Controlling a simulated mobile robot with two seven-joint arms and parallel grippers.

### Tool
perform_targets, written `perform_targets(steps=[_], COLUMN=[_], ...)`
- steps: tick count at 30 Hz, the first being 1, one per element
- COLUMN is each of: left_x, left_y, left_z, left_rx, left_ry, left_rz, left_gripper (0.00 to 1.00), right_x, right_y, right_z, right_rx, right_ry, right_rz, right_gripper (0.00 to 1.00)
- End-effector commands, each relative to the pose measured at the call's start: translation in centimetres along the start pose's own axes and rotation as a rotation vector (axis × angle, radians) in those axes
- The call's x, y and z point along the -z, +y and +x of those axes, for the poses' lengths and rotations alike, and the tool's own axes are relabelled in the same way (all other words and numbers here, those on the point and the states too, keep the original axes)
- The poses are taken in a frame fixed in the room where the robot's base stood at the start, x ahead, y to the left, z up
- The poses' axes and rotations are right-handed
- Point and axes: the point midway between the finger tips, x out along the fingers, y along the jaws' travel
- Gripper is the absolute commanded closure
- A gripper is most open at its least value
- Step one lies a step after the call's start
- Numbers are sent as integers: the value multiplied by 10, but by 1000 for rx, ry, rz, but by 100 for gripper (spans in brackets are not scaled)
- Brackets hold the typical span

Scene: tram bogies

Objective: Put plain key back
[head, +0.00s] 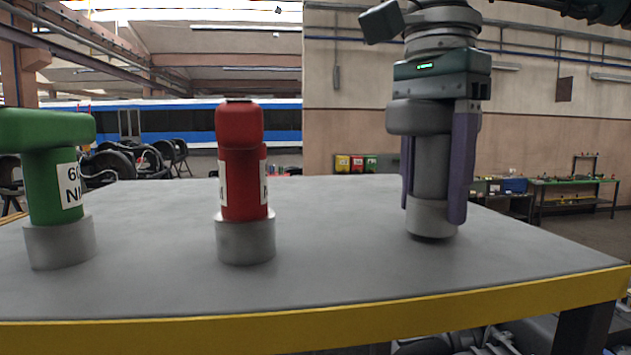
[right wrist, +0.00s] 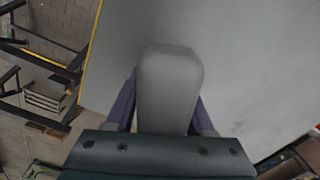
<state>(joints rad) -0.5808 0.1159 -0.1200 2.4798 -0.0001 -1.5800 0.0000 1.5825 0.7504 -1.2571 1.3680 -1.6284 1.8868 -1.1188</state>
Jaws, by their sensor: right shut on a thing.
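The plain key is the grey one (head: 431,165), with a thick handle across its top and a lighter socket at its foot. It stands upright at the right part of the grey table (head: 340,285). My right gripper (head: 434,205) points down over it, shut on it, with a purple finger on each side. The key's foot is at or just above the table top; I cannot tell whether it touches. In the right wrist view its grey handle (right wrist: 169,85) sticks out between the fingers. My left gripper is not in view.
A red key (head: 241,165) with white labels stands at the table's middle, and a green key (head: 50,170) with a white label at its left. Table top between red key and gripper is clear. A yellow edge (head: 330,330) runs along the front.

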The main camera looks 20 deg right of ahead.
Motion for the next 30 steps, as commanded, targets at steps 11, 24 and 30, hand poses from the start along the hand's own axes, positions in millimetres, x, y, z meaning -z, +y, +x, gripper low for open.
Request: perform_targets(steps=[11,24,30], left_x=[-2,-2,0], left_y=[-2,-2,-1], left_z=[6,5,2], left_rx=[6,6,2], left_ry=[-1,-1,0], left_rz=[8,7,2], left_gripper=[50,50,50], right_x=[0,0,0], right_y=[0,0,0], right_z=[8,7,4], right_rx=[2,0,-1], right_ry=[0,0,0], right_rz=[0,0,0], right_gripper=[100,11,11])
